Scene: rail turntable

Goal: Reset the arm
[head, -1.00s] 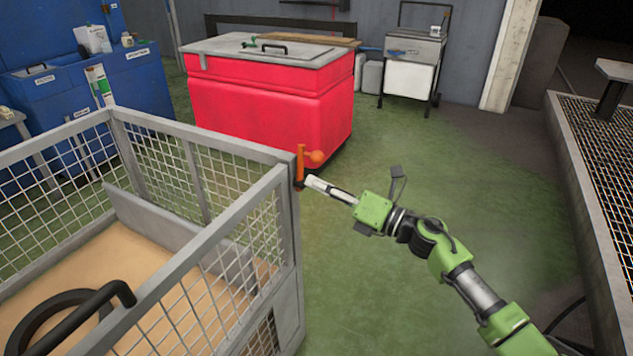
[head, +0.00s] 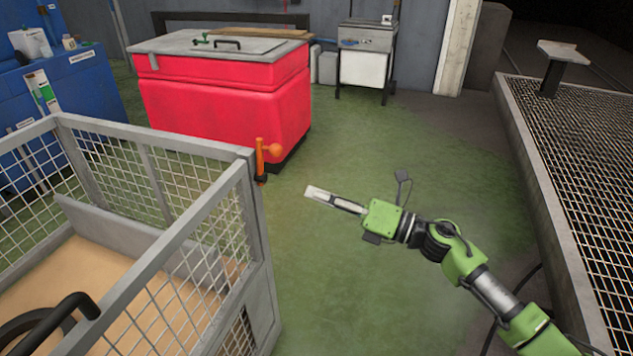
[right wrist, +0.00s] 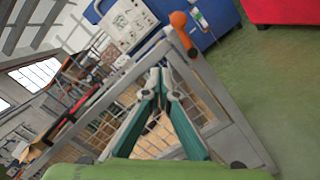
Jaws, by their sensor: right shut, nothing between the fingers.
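My right arm reaches in from the lower right in the head view. Its green gripper (head: 316,192) is shut and empty, pointing left over the green floor. The fingertips are apart from the orange handle (head: 264,150) on the corner post of the mesh cage (head: 253,200), with a small gap of floor between them in the picture. The right wrist view shows the shut fingers (right wrist: 160,82) in front of the cage, with the orange handle (right wrist: 180,28) above them. My left gripper is in neither view.
A red chest with a grey lid (head: 225,105) stands behind the cage. Blue bins (head: 85,80) stand at the left. A grey-and-white cart (head: 365,65) is at the back. A raised mesh walkway (head: 580,140) runs along the right. Green floor (head: 420,150) is clear between.

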